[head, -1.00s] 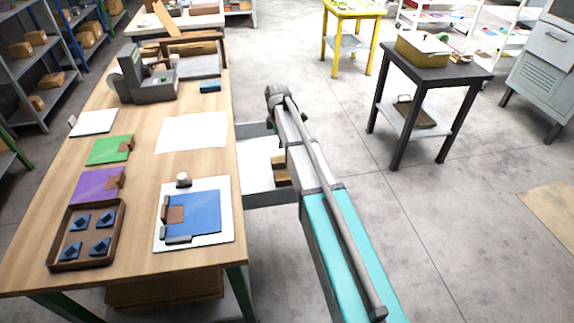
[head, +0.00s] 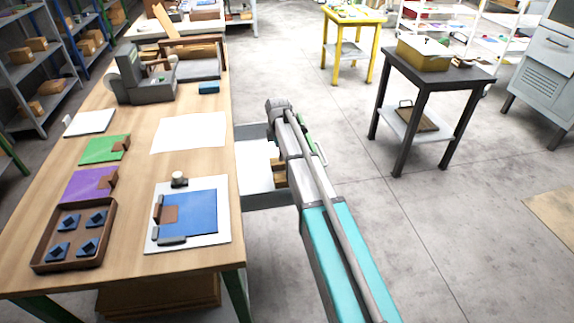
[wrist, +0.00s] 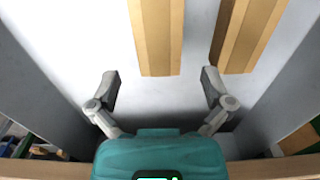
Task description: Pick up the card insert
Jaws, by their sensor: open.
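Two long tan, card-coloured pieces lie on the white floor of the open drawer (head: 275,198). In the wrist view one tan piece (wrist: 157,40) is straight ahead, and the other tan piece (wrist: 246,36) lies slanted to its right. I cannot tell which is the card insert. My gripper (wrist: 160,84) is open and empty above the drawer floor, its fingers spread to either side of the near end of the middle piece. In the head view my arm hides the gripper and most of the drawer's inside.
Grey drawer walls (wrist: 268,98) rise close on both sides of my gripper. The wooden workbench (head: 130,225) is left of the drawer, with a blue sheet on a white board (head: 190,213) and a brown tray (head: 110,240). A dark side table (head: 430,75) stands right, with clear floor between.

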